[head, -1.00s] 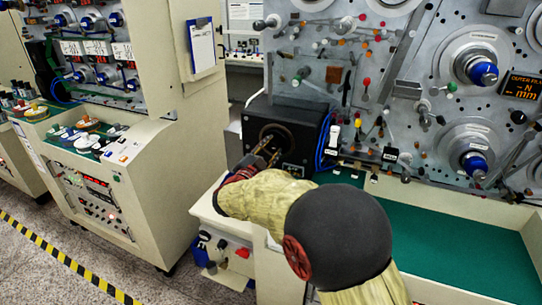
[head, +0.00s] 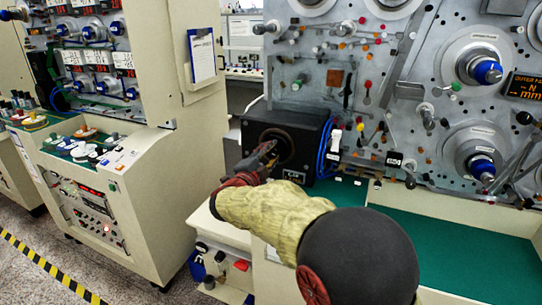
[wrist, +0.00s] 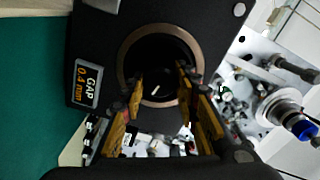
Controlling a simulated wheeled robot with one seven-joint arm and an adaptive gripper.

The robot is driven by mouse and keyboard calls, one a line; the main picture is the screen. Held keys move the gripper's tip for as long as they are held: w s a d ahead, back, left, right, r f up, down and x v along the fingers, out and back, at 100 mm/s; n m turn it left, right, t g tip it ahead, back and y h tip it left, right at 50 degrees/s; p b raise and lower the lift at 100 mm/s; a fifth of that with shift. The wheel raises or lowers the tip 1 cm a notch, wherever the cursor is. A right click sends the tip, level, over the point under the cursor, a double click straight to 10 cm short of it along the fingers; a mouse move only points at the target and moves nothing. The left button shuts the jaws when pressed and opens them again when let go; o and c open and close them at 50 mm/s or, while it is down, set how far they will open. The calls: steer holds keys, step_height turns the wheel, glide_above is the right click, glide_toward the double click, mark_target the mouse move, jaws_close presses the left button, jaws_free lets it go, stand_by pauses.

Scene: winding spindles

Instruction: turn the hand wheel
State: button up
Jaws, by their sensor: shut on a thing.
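The hand wheel is a dark round piece with a brownish rim, set in the face of a black box (head: 262,126). In the wrist view the wheel (wrist: 160,60) lies straight ahead, with a small pale mark at its dark middle. My gripper (head: 270,150) reaches the wheel from the front. In the wrist view my gripper (wrist: 160,73) has its two yellowish fingers apart, their tips inside the rim on either side of the dark middle. It is shut on the wheel; the exact contact is too dark to see. In the head view the arm hides part of the wheel.
A grey panel with spindles (head: 485,70) and small pins rises to the right, above a green bench top (head: 450,240). A label reading GAP 0.4 mm (wrist: 88,84) is on the box. Another machine (head: 150,190) stands to the left, with a floor gap between.

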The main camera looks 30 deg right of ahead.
steer(key=o, duration=1.2)
steer(key=shift+c, duration=0.2)
steer(key=v, duration=1.2)
